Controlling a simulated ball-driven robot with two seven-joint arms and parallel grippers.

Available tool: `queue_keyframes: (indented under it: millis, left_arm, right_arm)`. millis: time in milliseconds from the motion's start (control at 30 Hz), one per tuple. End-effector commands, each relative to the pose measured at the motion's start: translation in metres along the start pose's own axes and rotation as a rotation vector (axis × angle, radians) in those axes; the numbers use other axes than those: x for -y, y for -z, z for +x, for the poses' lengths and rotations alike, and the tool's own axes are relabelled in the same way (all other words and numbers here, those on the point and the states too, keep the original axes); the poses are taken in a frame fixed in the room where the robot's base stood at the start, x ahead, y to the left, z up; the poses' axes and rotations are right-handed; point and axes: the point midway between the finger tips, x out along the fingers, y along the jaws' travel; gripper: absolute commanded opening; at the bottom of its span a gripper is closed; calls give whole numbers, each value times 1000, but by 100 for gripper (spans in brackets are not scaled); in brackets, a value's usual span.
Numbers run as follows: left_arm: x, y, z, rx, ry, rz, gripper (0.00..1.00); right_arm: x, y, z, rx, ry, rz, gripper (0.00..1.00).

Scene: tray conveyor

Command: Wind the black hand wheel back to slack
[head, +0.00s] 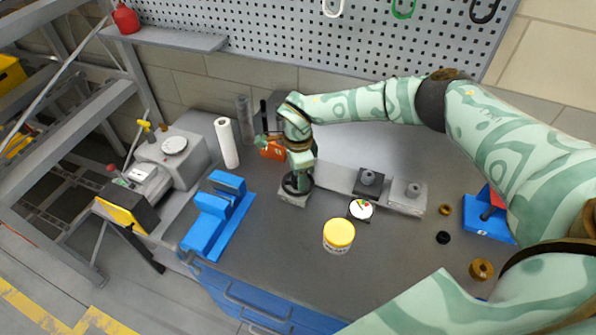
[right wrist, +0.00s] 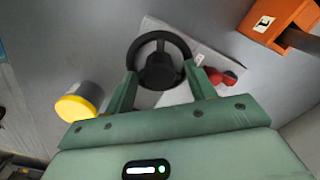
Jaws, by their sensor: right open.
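The black hand wheel (head: 289,187) sits on a light grey block (head: 293,198) on the bench, partly hidden under my right gripper in the head view. In the right wrist view the wheel (right wrist: 159,70) shows as a black ring with spokes and a round hub. My right gripper (head: 299,177) points down over it. In the right wrist view its two green fingers (right wrist: 162,82) are apart, one on each side of the near part of the wheel. I cannot tell whether they touch the rim. My left gripper does not show.
A yellow-lidded tub (head: 338,236) and a small dial gauge (head: 361,209) stand right of the wheel. A blue stepped block (head: 216,213) and a white roll (head: 227,143) are to its left. An orange item (head: 272,150) lies just behind the gripper. The front middle bench is clear.

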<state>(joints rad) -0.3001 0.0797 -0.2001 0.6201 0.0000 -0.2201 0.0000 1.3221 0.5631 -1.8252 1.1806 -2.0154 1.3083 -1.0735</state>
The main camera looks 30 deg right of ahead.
Motion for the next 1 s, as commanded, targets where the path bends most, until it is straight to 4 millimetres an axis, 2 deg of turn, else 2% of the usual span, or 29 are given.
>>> queue_keyframes:
  millis: [167, 500, 633, 800, 1000]
  left_arm:
    - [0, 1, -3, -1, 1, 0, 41]
    - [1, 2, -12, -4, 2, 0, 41]
    - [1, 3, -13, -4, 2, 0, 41]
    - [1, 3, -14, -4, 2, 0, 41]
    - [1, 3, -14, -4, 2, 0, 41]
  right_arm:
    - [1, 0, -19, 1, 2, 0, 55]
    - [1, 0, -109, 1, 5, 0, 55]
    - [1, 0, -137, 1, 3, 1, 55]
    - [1, 0, -158, 0, 2, 1, 55]
    - [0, 1, -163, 0, 1, 0, 55]
